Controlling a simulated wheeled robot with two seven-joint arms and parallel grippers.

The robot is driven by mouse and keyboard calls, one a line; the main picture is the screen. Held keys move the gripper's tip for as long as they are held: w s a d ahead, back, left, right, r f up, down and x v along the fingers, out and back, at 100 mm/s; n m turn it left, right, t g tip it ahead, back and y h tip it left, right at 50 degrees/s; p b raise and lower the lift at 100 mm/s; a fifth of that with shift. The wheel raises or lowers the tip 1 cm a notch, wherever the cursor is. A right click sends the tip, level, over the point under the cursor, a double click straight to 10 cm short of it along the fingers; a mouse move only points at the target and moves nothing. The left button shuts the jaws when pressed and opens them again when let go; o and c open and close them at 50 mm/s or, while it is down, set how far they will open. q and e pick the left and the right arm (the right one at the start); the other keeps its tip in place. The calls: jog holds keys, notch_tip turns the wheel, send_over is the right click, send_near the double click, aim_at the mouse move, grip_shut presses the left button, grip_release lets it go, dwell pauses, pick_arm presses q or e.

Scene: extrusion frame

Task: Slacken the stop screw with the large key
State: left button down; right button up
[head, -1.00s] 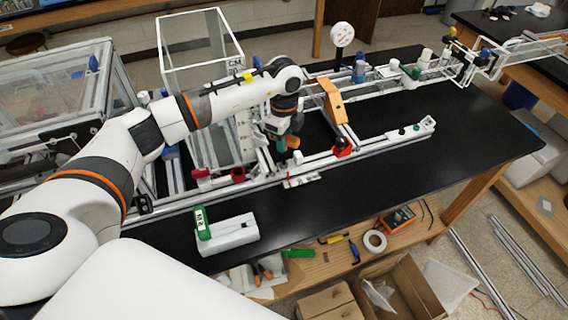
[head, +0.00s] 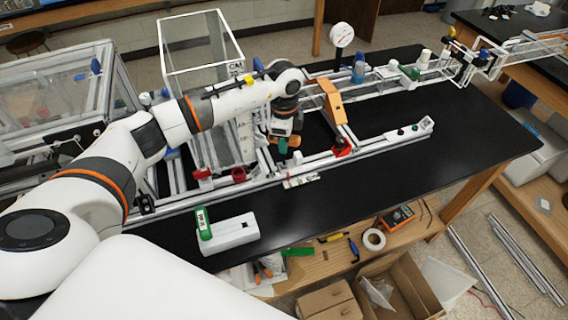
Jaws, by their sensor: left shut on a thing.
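My left gripper (head: 284,140) is at the end of the left arm, pointing down over the extrusion frame (head: 330,156) near its middle. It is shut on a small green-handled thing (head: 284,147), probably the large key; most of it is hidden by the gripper. The stop screw cannot be made out at this size. My right gripper is not in view.
An orange bracket (head: 332,101) stands on the frame just right of the gripper. A white block with a green-handled piece (head: 229,232) lies on the black table (head: 400,185). The table's right part is clear. A lower shelf (head: 325,262) holds tools and tape.

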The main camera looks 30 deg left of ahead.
pick_arm(q)
jog(key=shift+n, duration=0.3)
jog(key=shift+n+p, duration=0.75)
jog(key=shift+n, duration=0.65)
jog(key=shift+f, duration=0.1)
jog(key=shift+m+b, duration=0.3)
jog(key=shift+m, duration=0.7)
jog(key=shift+w+r+p, duration=0.1)
jog(key=shift+r+p, duration=0.5)
jog(key=shift+r, duration=0.15)
jog(key=shift+r+p, duration=0.6)
jog(key=shift+r, duration=0.3)
